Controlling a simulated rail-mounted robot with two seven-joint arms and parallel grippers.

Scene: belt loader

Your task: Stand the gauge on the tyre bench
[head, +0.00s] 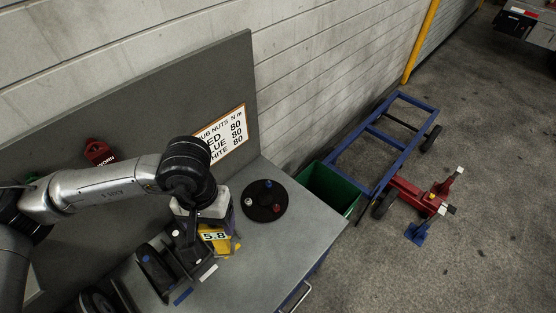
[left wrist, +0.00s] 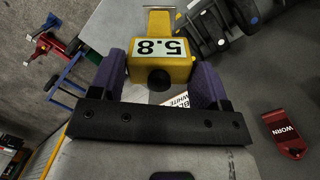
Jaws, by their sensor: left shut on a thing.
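The gauge (head: 216,236) is a yellow block with a white "5.8" label. My left gripper (head: 207,212) is shut on it from above, and the gauge hangs upright or nearly so at the tyre bench (head: 285,240). I cannot tell whether its base touches the bench top. In the left wrist view the gauge (left wrist: 160,62) sits between the purple finger pads of my left gripper (left wrist: 160,80), its label showing upside down. My right gripper is not in view.
Black wheels (head: 155,266) stand in a rack beside the gauge. A black disc (head: 264,212) with coloured nuts lies to its right. A red "WORN" tag (head: 98,152) is at the back panel (head: 130,112). A green bin (head: 328,188) stands beyond the bench. The bench's front right is clear.

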